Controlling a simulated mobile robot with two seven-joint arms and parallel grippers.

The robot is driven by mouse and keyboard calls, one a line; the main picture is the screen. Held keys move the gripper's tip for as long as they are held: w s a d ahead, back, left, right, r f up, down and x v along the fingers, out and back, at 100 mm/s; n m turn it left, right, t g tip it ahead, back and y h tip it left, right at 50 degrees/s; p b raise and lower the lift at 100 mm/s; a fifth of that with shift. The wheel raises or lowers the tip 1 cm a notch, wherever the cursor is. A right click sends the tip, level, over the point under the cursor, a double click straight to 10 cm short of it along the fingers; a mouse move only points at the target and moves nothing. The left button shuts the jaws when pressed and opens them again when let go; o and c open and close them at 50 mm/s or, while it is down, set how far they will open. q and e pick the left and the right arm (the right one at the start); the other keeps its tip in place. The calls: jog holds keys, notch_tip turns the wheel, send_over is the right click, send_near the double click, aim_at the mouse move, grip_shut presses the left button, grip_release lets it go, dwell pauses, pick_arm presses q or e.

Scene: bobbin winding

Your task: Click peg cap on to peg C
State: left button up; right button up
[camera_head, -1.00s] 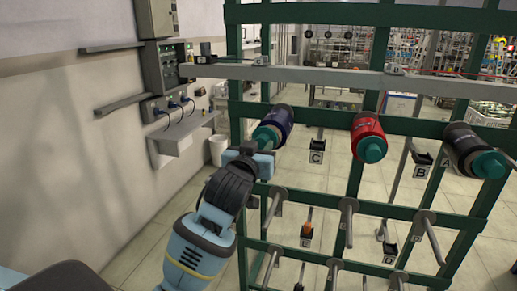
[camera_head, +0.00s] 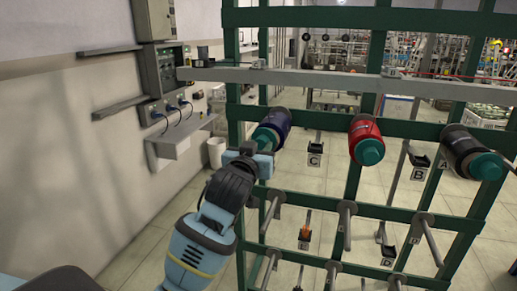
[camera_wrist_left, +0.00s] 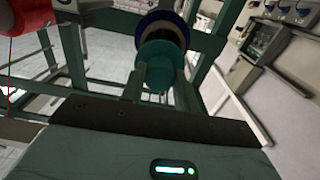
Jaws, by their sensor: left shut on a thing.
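A dark blue bobbin (camera_head: 277,121) sits on the upper left of the green rack, beside label C (camera_head: 314,161). A teal peg cap (camera_head: 265,137) is at its near end, lined up with it. My left gripper (camera_head: 255,157) is at this cap and shut on it. In the left wrist view the teal cap (camera_wrist_left: 160,62) shows ahead of the gripper body, against the blue bobbin (camera_wrist_left: 165,25). My right gripper is not in view.
A red bobbin (camera_head: 364,129) and a black bobbin (camera_head: 460,138), both with teal ends, sit to the right on the green rack (camera_head: 300,196). Bare pegs (camera_head: 346,222) stick out below. A wall with a grey shelf (camera_head: 184,139) stands at left.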

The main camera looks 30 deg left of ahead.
pick_arm(q)
jog(key=shift+w, duration=0.2)
jog(key=o, duration=1.2)
jog(key=shift+c, duration=0.2)
jog(key=v, duration=0.8)
jog(key=shift+a, duration=0.1)
